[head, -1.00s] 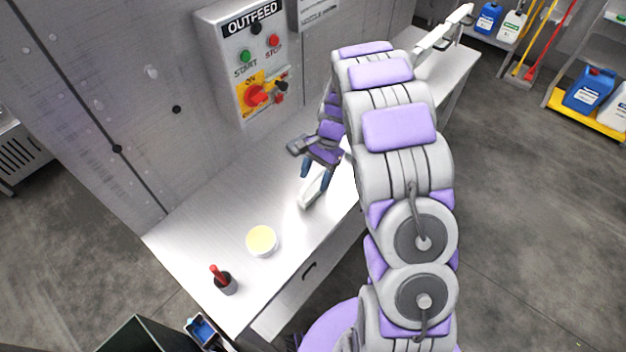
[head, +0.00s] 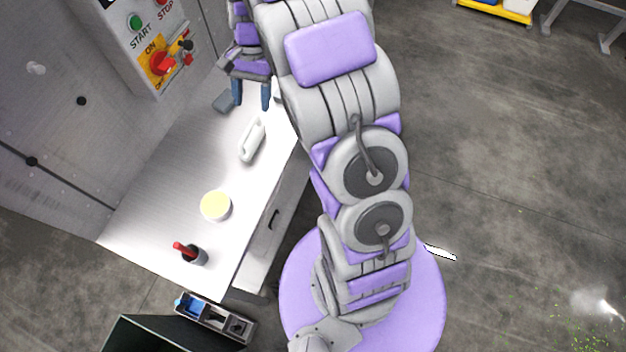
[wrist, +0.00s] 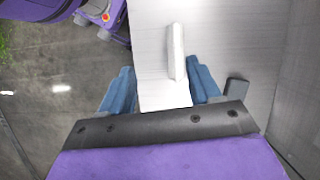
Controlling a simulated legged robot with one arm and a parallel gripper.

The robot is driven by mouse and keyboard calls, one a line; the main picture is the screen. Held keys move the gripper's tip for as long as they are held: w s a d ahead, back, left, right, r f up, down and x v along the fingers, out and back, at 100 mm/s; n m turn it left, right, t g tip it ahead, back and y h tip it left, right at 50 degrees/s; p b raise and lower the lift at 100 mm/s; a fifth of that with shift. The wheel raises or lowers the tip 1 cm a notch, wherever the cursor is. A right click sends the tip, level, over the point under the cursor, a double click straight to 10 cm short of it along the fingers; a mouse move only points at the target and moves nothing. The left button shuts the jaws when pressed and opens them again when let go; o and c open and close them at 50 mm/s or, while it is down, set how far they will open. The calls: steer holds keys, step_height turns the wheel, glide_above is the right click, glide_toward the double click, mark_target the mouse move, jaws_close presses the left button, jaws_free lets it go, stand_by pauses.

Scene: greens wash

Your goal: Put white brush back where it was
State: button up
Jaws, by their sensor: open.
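The white brush (head: 253,140) lies on the steel table (head: 165,180), beyond the round tub with the yellow top. I cannot make out its bristles. It also shows in the wrist view (wrist: 176,52), lying lengthwise ahead of the fingers. My gripper (head: 252,95) is open and empty, with its blue fingers spread. It is apart from the brush, above the table on its far side in the head view. In the wrist view the open fingers (wrist: 161,88) stand on either side of the table strip, and the brush's near end shows between them.
The yellow-topped tub (head: 215,206) and a dark cup with a red handle (head: 192,254) stand on the near part of the table. A small grey block (head: 225,102) is beside my gripper. A control box (head: 150,45) hangs on the wall to the left.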

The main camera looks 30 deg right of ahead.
steer(key=s+a+r+n+h, duration=0.15)
steer(key=s+r, duration=0.25)
steer(key=s, duration=0.4)
steer(key=s+a+r+n, duration=0.1)
steer(key=s+r+n, duration=0.25)
steer(key=s, duration=0.35)
steer(key=s+r+n+h, duration=0.1)
steer(key=s+n, duration=0.3)
steer(key=s, duration=1.4)
steer(key=shift+a+n+t, duration=0.2)
steer(key=shift+n+t, duration=0.1)
steer(key=shift+t, duration=0.1)
steer(key=shift+w+r+h, duration=0.1)
steer(key=shift+h, duration=0.15)
